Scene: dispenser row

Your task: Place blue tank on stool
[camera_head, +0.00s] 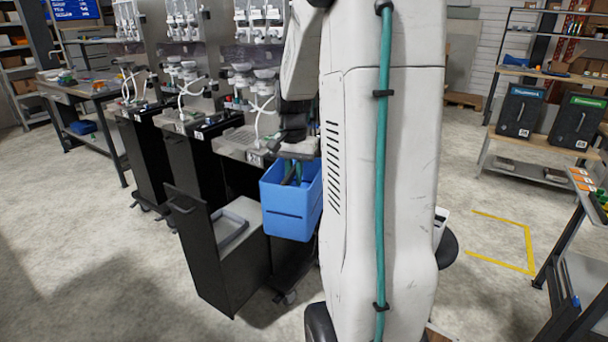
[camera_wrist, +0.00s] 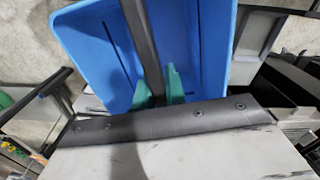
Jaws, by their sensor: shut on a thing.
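The blue tank (camera_head: 290,208) hangs upright in the head view, above the floor beside the dispenser row. In the wrist view the open inside of the blue tank (camera_wrist: 200,50) fills the upper middle, with a dark bar (camera_wrist: 140,35) crossing it. My gripper (camera_head: 294,172) is at the top of the tank; its green fingers (camera_wrist: 160,85) are closed on the dark bar across the tank. I cannot make out a stool for sure; my arm hides much of the middle of the head view.
A black drawer (camera_head: 207,265) stands pulled out from the dispenser row (camera_head: 185,85), close left of the tank. A yellow floor marking (camera_head: 528,248) lies right of my arm. A low shelf (camera_head: 545,152) holds two dark bins. Open floor lies at front left.

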